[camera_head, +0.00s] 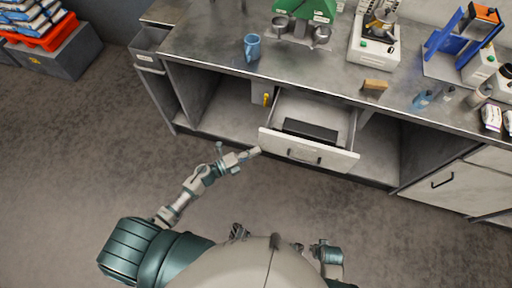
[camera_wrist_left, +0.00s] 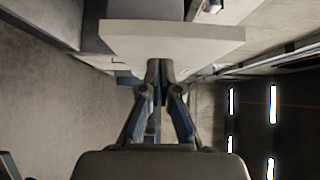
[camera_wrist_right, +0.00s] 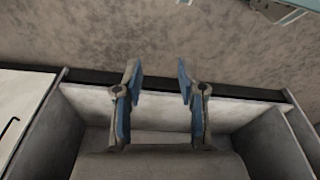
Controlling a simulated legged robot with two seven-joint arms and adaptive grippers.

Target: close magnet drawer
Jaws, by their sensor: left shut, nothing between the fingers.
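The magnet drawer is pulled out under the bench, its pale front (camera_head: 308,152) facing me with a black handle (camera_head: 304,160). A dark block (camera_head: 310,130) lies inside it. My left gripper (camera_head: 256,151) is at the left end of the drawer front, fingers together and empty. In the left wrist view the shut fingertips (camera_wrist_left: 160,70) are close to the pale panel (camera_wrist_left: 172,40); I cannot tell whether they touch. My right gripper (camera_wrist_right: 158,72) is open and empty in the right wrist view, with a pale panel behind it. Its fingertips are not clear in the head view.
The metal bench top (camera_head: 215,45) carries a blue mug (camera_head: 252,46), a green device (camera_head: 306,10), a white scale (camera_head: 375,48) and a brown block (camera_head: 374,86). Open bays flank the drawer. A closed cabinet (camera_head: 440,186) is at right. The floor (camera_head: 70,150) in front is clear.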

